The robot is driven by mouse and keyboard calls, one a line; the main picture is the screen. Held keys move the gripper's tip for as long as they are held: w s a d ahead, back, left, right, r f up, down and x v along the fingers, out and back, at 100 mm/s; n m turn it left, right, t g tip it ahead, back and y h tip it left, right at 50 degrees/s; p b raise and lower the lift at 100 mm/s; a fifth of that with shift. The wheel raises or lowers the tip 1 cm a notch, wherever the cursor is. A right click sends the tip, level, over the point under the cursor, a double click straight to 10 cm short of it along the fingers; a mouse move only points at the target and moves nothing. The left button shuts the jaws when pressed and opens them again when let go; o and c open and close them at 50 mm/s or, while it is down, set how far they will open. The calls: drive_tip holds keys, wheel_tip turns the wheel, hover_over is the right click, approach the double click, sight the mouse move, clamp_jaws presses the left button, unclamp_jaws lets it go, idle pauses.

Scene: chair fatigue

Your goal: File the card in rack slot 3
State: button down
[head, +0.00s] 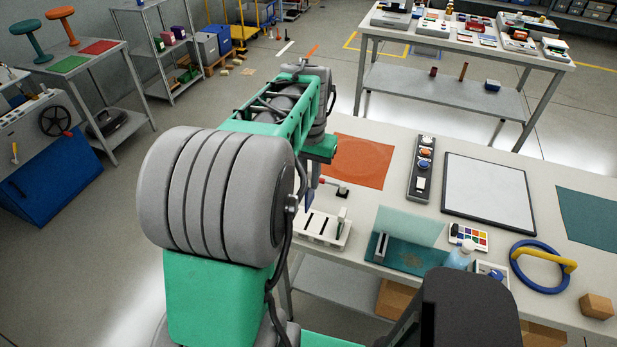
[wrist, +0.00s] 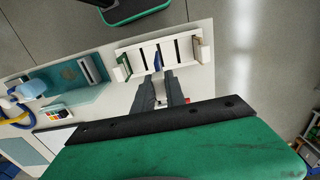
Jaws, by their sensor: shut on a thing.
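The white card rack (head: 322,230) stands on the near left part of the table. It also shows in the wrist view (wrist: 168,51), with several dark slots, a green card (wrist: 123,66) at its left end and a brownish card (wrist: 198,45) at its right end. My gripper (wrist: 158,78) is shut on a narrow blue card (wrist: 157,64), seen nearly edge-on between the fingertips. The card overlaps a middle slot in the wrist view; I cannot tell whether its edge is inside or above it. In the head view my arm hides most of the gripper.
An orange mat (head: 360,162), a button box (head: 422,168) and a white board (head: 489,190) are farther back.

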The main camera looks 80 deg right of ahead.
sight(309, 204)
drive_tip(key=shift+a, duration=0.15)
drive_tip(key=shift+f, duration=0.3)
drive_tip(key=shift+f+b, duration=1.85)
drive_tip(key=shift+f, duration=0.75)
drive_tip(key=shift+f, duration=0.1)
drive_tip(key=shift+f, duration=0.3)
drive_tip(key=shift+f+b, duration=1)
drive_tip(key=shift+f, duration=0.55)
drive_tip(key=c, duration=1.3)
unclamp_jaws()
